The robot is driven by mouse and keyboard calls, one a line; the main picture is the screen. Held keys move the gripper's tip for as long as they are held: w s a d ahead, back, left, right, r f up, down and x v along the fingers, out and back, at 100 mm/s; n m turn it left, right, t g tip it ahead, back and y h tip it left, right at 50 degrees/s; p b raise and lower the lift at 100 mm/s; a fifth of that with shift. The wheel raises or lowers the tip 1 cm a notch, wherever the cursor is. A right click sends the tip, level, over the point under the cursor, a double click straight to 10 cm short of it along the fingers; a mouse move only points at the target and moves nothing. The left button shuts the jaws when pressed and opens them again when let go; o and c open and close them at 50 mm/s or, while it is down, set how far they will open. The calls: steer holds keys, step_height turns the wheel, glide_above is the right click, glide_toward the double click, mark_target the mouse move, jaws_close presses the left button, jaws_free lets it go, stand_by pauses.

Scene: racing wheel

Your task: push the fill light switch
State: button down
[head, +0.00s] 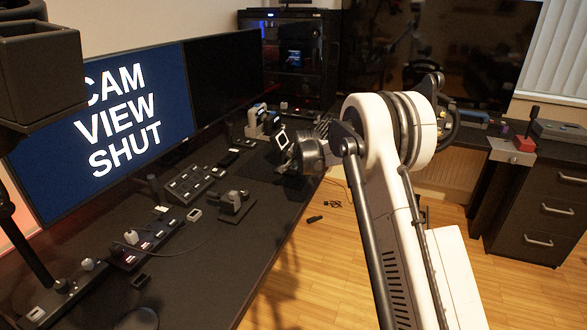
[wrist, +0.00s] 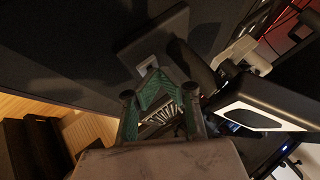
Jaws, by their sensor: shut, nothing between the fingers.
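I cannot tell for sure which control is the fill light switch. Several small switch boxes stand on the dark desk (head: 215,285) in the head view, among them a button panel (head: 187,183) and a strip with lit red parts (head: 140,250). My gripper (head: 290,155) hangs over the far right part of the desk, partly hidden by my own arm. In the wrist view my gripper (wrist: 160,103) shows its green-sided fingers; it is shut and empty. A dark plate with a small light-rimmed opening (wrist: 147,65) lies beyond the fingertips; I cannot tell what it is.
A monitor (head: 110,120) reading "CAM VIEW SHUT" stands along the desk's left side. A joystick-like device (head: 235,203) sits mid-desk. A dark box with a white frame (wrist: 265,112) is close to my gripper's right in the wrist view. Wooden floor (head: 285,285) is open right of the desk.

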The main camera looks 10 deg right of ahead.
steer(key=shift+r, duration=0.1)
stand_by(0.4)
steer(key=shift+r, duration=0.4)
steer(key=shift+r, duration=0.1)
steer(key=shift+r+p, duration=1.35)
steer(key=shift+r, duration=1.55)
